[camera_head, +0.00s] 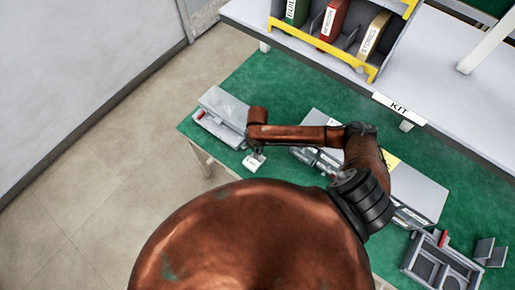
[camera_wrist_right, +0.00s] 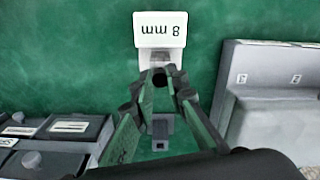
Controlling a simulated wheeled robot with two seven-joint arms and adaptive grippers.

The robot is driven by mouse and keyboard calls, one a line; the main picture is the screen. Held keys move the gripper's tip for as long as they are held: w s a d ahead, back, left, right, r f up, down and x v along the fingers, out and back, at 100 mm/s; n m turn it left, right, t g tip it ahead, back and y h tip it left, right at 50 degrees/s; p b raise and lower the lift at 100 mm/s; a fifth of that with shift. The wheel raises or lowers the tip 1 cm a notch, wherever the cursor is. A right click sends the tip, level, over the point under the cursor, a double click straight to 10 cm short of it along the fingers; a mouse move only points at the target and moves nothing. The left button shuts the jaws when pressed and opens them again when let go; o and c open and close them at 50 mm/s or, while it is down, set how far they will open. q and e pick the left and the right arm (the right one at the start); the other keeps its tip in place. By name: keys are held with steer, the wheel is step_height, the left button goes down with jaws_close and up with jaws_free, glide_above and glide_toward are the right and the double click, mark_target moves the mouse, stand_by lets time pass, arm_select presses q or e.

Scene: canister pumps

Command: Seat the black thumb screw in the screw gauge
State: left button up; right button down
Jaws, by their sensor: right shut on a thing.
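The screw gauge (camera_wrist_right: 160,30) stands on the green mat, with a white plate reading "8 mm" upside down at the top of the right wrist view. In the head view its pale plate (camera_head: 254,164) shows just below the end of my right arm. My right gripper (camera_wrist_right: 160,84) is shut on the black thumb screw (camera_wrist_right: 159,77), whose dark round end shows between the fingertips, right at the gauge's near side. I cannot tell whether the screw is in the gauge or just above it. My left gripper is not in view.
A grey tray (camera_wrist_right: 280,85) stands close on the right in the wrist view. Dark labelled bins (camera_wrist_right: 55,135) are at lower left. In the head view, a grey divided box (camera_head: 440,265) sits at the lower right and a shelf with binders (camera_head: 335,20) at the back.

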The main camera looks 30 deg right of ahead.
steer(key=c, duration=1.8)
jaws_free()
steer(key=shift+c, duration=0.2)
step_height(320, 180, up, 12)
